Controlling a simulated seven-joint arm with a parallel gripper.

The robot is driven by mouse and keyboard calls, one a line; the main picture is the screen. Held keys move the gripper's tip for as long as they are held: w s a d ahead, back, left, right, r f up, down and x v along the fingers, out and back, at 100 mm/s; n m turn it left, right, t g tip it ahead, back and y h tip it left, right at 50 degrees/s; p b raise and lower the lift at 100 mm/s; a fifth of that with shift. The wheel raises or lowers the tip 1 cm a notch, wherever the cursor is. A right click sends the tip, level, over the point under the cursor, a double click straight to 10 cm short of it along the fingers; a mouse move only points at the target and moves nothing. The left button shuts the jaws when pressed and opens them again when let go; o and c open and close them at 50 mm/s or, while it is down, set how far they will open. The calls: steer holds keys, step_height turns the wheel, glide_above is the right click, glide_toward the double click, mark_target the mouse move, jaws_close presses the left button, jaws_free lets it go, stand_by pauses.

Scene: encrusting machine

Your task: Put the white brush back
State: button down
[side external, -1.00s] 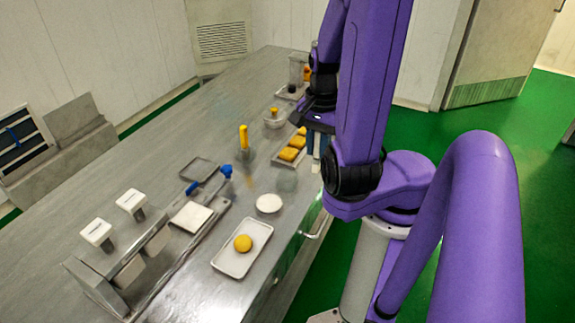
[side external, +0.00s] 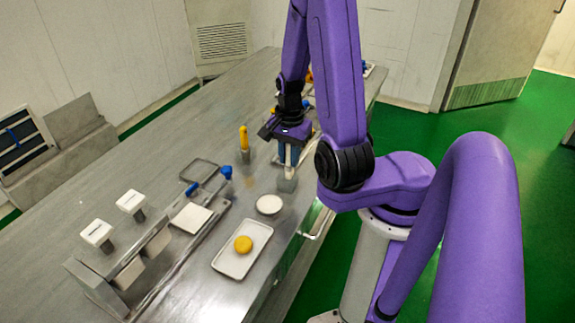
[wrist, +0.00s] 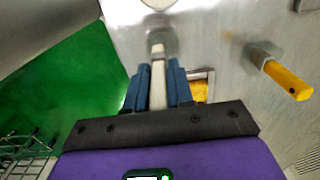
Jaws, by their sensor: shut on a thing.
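My gripper (side external: 288,162) has its blue fingers shut on the white brush, whose pale handle (wrist: 158,88) shows between them in the wrist view. The brush hangs roughly upright, pointing down. The bristles are not clearly visible.
A yellow-handled tool (side external: 243,138) stands in a metal holder left of my gripper. A white round dish (side external: 269,205) and a white tray (side external: 229,266) with a yellow ball (side external: 243,244) lie nearer the camera. A blue-handled item (side external: 225,172) is at left.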

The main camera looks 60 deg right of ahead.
mark_target(288, 165)
steer(key=shift+w+f, duration=0.25)
steer(key=shift+f, duration=0.1)
steer(key=shift+d+f, duration=0.1)
steer(key=shift+f, duration=1.5)
steer(key=shift+f, duration=0.1)
steer(key=c, duration=1)
jaws_free()
